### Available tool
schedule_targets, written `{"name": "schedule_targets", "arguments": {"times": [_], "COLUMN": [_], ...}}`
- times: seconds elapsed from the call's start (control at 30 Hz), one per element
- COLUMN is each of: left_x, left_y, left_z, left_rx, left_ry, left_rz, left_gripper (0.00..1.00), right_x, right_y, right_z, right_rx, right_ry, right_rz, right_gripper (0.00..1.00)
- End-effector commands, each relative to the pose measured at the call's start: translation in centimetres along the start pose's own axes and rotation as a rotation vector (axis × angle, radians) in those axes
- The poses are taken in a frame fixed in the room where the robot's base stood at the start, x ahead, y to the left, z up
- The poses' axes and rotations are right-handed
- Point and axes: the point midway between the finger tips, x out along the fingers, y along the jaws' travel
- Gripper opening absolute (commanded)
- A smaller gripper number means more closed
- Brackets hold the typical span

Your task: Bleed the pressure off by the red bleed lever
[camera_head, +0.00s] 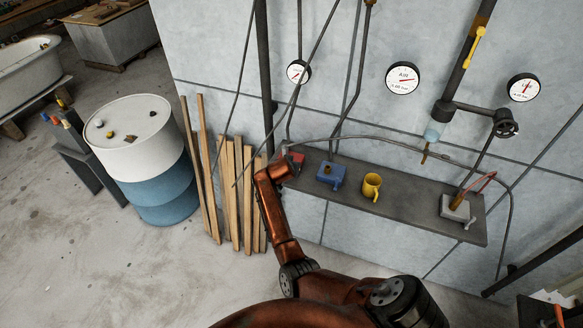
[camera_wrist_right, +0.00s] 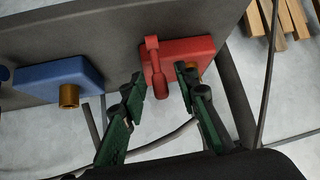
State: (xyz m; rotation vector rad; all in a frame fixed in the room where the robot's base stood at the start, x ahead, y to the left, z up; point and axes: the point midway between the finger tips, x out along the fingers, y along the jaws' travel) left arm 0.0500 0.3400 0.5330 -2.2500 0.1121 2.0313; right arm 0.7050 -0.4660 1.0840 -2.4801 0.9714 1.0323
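The red bleed block (camera_head: 297,158) sits at the left end of the grey wall shelf, partly hidden behind my right wrist. In the right wrist view the red block (camera_wrist_right: 192,50) carries a red lever (camera_wrist_right: 155,70) with a rounded end, and a brass fitting. My right gripper (camera_wrist_right: 160,85) is open, its green-padded fingers on either side of the lever's lower end. The lever appears apart from the left finger; I cannot tell whether it touches the right one. The right finger overlaps the brass fitting. My left gripper is not in view.
Pipes and gauges (camera_head: 402,78) cover the wall. Wooden planks (camera_head: 237,190) lean left of the shelf, near a blue-white drum (camera_head: 160,185).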

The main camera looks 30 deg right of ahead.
Motion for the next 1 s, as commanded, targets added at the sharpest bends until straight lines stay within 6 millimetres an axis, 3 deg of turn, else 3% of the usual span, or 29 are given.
{"name": "schedule_targets", "arguments": {"times": [0.27,0.7,1.0], "left_x": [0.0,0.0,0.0], "left_y": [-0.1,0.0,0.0], "left_z": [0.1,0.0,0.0], "left_rx": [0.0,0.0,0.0], "left_ry": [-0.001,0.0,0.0], "left_rz": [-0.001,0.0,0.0], "left_gripper": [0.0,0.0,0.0], "right_x": [-2.2,-10.6,-12.1], "right_y": [-0.1,-0.1,0.0], "right_z": [0.0,0.0,0.0], "right_rx": [0.001,0.001,0.0], "right_ry": [0.002,0.001,-0.001], "right_rz": [-0.002,-0.001,0.0], "right_gripper": [0.29,0.29,0.29]}}
